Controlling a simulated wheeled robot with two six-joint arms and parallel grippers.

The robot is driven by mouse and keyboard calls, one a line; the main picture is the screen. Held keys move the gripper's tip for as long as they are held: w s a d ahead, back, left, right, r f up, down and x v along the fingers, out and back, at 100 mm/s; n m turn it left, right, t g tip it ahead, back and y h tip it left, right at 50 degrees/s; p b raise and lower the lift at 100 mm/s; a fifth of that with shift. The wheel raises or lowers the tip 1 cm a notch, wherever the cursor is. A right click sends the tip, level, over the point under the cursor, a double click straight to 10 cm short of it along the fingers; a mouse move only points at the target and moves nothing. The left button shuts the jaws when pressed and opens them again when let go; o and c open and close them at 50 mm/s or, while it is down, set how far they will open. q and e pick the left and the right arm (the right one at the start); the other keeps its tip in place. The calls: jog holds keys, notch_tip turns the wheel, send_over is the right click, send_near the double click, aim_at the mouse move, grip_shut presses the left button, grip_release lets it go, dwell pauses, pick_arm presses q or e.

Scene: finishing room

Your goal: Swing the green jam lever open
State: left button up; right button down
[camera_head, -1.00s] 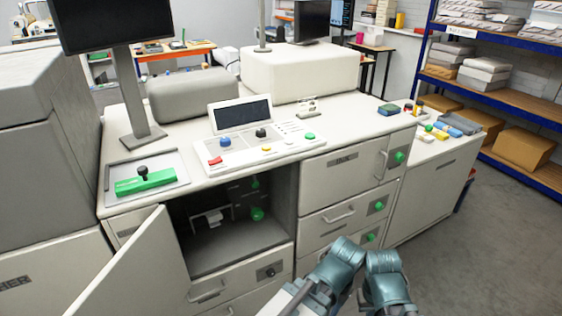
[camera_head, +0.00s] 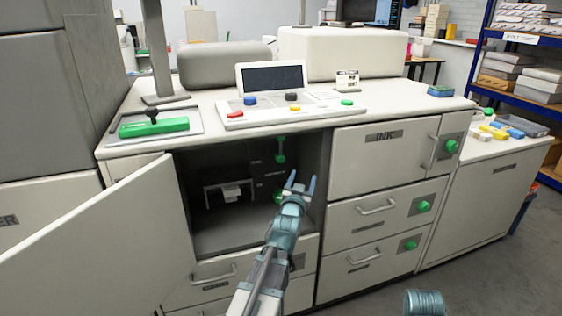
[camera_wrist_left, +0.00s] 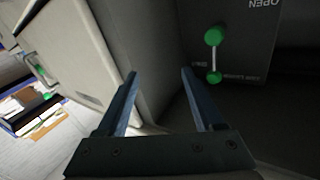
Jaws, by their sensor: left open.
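The green jam lever (camera_head: 281,151) hangs in the open, dark compartment of the white machine, a green knob on a short rod. It also shows in the left wrist view (camera_wrist_left: 213,55), upside down, on a dark panel with lettering that includes "OPEN". Another green knob (camera_head: 278,196) sits lower in the compartment, partly behind my gripper. My left gripper (camera_head: 301,178) is open and empty at the compartment's mouth, right of and below the lever in the picture. Its two fingers (camera_wrist_left: 157,75) show apart in the wrist view, the lever beyond them. My right gripper is out of view.
The open door (camera_head: 100,235) swings out at the left. Drawers (camera_head: 375,230) and an INK door (camera_head: 385,160) with green knobs are at the right. A control panel (camera_head: 290,112) and a tray with a green handle (camera_head: 153,127) are on top. Floor shows at the lower right.

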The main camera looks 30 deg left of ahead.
aim_at(280, 141)
pick_arm(q)
jog(key=s+a+r+n+t+y+b, duration=0.1)
jog(key=s+a+r+t+y+b, duration=0.25)
jog(key=a, duration=0.45)
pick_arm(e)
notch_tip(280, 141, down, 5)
pick_arm(q)
jog(key=shift+g, duration=0.25)
jog(key=p+x, duration=0.3)
jog(key=x, duration=0.4)
jog(key=p+x, duration=0.3)
jog(key=x, duration=0.3)
jog(key=shift+w+a, duration=0.2)
jog(key=shift+w, duration=0.2)
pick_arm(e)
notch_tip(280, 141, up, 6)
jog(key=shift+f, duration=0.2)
pick_arm(q)
grip_shut()
